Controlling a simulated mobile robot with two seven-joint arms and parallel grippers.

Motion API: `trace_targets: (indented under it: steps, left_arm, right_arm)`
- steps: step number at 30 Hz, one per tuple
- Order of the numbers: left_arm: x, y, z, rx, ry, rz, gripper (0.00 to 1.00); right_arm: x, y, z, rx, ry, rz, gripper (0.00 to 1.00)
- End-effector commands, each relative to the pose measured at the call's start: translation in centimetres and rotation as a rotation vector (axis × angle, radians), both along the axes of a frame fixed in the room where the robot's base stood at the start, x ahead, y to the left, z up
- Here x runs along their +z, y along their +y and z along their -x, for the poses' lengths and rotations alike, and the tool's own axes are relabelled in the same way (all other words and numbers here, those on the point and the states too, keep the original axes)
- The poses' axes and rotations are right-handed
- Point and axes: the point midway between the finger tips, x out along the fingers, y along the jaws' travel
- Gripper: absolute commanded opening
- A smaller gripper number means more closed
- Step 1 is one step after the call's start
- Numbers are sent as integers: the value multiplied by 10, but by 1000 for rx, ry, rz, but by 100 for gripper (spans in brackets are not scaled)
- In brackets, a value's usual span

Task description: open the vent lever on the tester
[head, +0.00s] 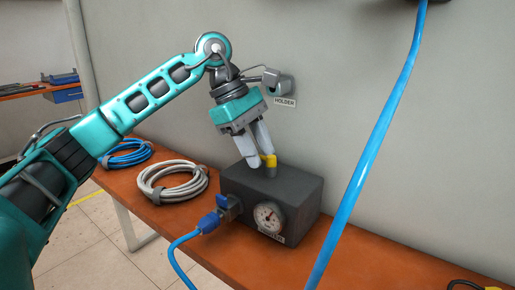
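The tester (297,194) is a dark grey box with a round gauge (269,217) on its front, standing on the orange-brown table. A small yellow lever (269,161) sticks up from its top. My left gripper (259,158) points down over the tester's top, with its two pale fingers at the lever. The fingers look apart, one left of the lever and one behind or beside it. Whether they touch the lever I cannot tell. My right gripper is not in the view.
A blue connector (211,221) with a blue hose plugs into the tester's left side. A grey coiled hose (172,183) and a blue coiled hose (126,153) lie to the left. A thick blue hose (372,150) hangs in front at right. A holder (284,86) is on the wall.

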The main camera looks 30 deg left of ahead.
Motion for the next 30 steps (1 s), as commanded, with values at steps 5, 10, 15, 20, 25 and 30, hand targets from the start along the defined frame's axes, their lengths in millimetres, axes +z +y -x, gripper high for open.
trace_targets:
  steps: [5, 10, 15, 20, 25, 30]
  left_arm:
    - [0, 0, 0, 0, 0, 1, 23]
    - [0, 0, 0, 0, 0, 1, 6]
    - [0, -1, 0, -1, 0, 2, 0]
    - [0, -1, 0, -4, 0, 2, 0]
    - [0, -2, 1, 3, 1, 4, 0]
    - [0, -3, 1, 23, 1, 6, 0]
  right_arm:
    - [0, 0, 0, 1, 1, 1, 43]
    - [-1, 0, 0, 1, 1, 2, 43]
    - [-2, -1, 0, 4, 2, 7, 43]
    - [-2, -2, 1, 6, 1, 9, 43]
    - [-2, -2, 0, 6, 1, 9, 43]
    - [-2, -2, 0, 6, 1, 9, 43]
